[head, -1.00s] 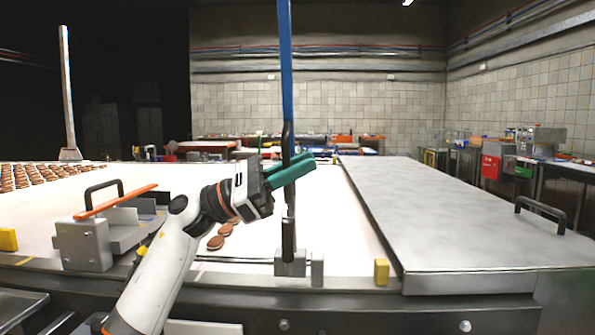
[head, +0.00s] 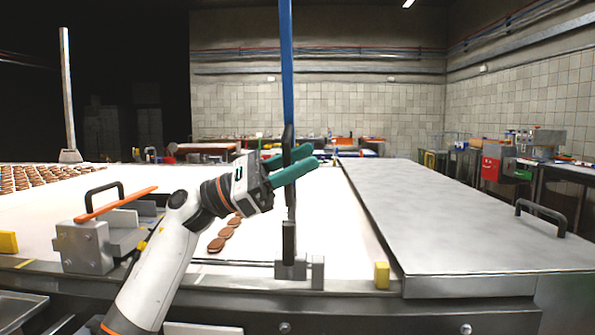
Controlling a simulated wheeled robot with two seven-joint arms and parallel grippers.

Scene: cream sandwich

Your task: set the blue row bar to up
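The blue row bar (head: 287,70) stands upright, its top running out of the head view. Below its blue part are a dark handle (head: 288,140) and a dark lower stem (head: 289,240), set in a grey metal bracket (head: 291,268) at the belt's near edge. My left gripper (head: 312,157) reaches in from the left with two green fingers at handle height. The fingers are parted with a visible gap and cross the bar in the picture. I cannot tell whether either finger touches it. My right gripper is not in view.
An orange bar (head: 118,203) with a black handle lies low on a metal bracket at left. Brown cookies (head: 222,236) lie on the white belt (head: 345,240). A large metal cover (head: 450,220) fills the right side. A yellow block (head: 382,274) sits at the near edge.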

